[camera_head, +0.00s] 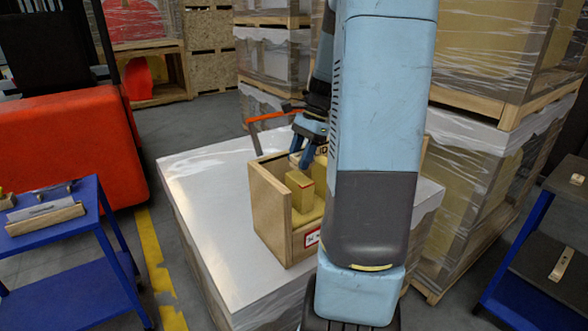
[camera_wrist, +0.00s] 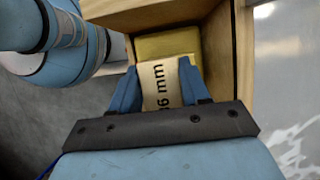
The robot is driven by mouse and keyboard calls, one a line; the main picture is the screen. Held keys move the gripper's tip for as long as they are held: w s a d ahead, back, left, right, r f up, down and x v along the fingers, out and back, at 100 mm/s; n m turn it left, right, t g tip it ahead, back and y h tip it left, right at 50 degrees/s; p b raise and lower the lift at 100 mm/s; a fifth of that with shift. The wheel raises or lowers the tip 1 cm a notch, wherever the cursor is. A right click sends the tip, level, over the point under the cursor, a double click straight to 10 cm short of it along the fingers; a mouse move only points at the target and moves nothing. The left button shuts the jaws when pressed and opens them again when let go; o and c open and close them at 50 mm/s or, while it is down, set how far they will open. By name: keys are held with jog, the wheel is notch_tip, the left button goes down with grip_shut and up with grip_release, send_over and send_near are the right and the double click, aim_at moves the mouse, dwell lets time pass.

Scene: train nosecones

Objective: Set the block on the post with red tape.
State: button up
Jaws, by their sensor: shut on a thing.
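My gripper (camera_wrist: 160,88) has blue fingers closed on both sides of a pale wooden block (camera_wrist: 161,82) printed with a number and "mm"; the number is partly cut off. A yellow surface (camera_wrist: 167,43) lies just beyond the block inside the box; I cannot tell if they touch. The held block is not clear in the head view, and my arm hides the box's right part.
The box stands on a wrapped pallet load with a white top (camera_head: 205,195), clear on its left. Wrapped stacks (camera_head: 475,150) stand behind and right. A blue cart (camera_head: 70,250) is at left, a dark-shelved cart (camera_head: 545,250) at right, and an orange machine (camera_head: 75,150) at back left.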

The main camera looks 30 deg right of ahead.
jog(key=shift+w+a+f, duration=0.2)
jog(key=shift+w+f, duration=0.05)
jog(key=shift+f, duration=1.65)
jog(key=o, duration=1.1)
jog(key=shift+o, duration=0.2)
